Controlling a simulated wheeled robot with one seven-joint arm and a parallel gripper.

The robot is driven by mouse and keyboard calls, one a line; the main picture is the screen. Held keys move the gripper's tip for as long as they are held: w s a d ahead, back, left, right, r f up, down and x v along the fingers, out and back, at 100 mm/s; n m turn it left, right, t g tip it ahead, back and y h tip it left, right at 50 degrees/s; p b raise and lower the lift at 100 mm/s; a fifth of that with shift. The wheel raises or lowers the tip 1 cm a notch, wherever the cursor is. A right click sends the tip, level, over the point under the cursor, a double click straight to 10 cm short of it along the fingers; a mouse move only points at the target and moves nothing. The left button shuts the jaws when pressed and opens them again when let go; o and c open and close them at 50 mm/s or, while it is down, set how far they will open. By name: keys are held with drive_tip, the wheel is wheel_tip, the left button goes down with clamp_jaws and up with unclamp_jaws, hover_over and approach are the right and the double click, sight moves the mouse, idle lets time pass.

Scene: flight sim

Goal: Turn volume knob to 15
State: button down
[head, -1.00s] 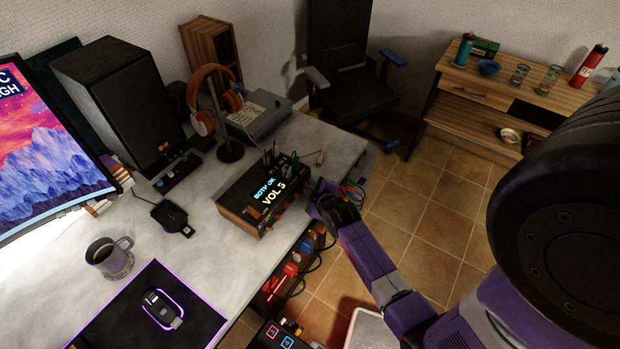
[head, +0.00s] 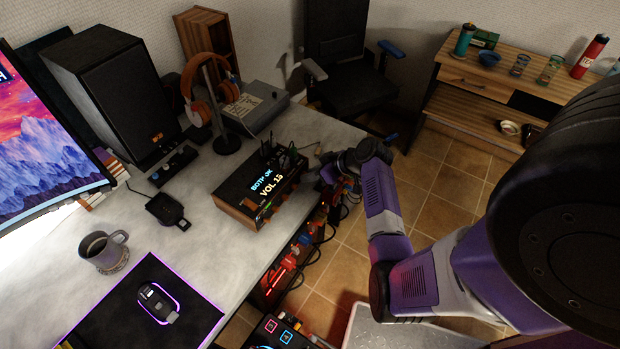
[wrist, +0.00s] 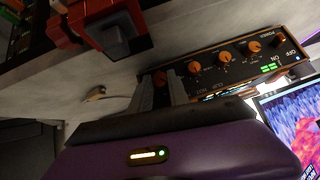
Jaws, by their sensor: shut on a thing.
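The amplifier box (head: 235,209), with wooden trim, sits at the desk edge in the head view. Its display (head: 270,190) reads "VOL 15". In the wrist view its front panel (wrist: 237,73) shows a row of orange-brown knobs and a power switch labelled ON and OFF, with green lights. My gripper (wrist: 163,88) is at the end knob (wrist: 160,77) of that row, farthest from the power switch. Its fingers stand on either side of this knob and are shut on it. The fingers partly cover the knob. In the head view the fingertips are too small to make out.
Headphones on a stand (head: 222,142), a grey box (head: 257,106) and a black speaker (head: 112,97) stand behind the amplifier. A mug (head: 100,247) and a mouse (head: 157,302) lie nearer. Red items and cables (head: 285,268) hang below the desk edge.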

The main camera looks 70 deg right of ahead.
drive_tip(key=shift+d+f+m+y+b, duration=0.1)
drive_tip(key=shift+d+m+y+b, duration=0.1)
drive_tip(key=shift+m+y+b, duration=0.55)
drive_tip(key=shift+t+y, duration=0.25)
drive_tip(key=shift+t, duration=0.05)
drive_tip(key=c, duration=1.5)
unclamp_jaws()
drive_tip(key=shift+c, duration=0.2)
drive_tip(key=shift+b+v, duration=0.35)
drive_tip(key=shift+v, duration=3.6)
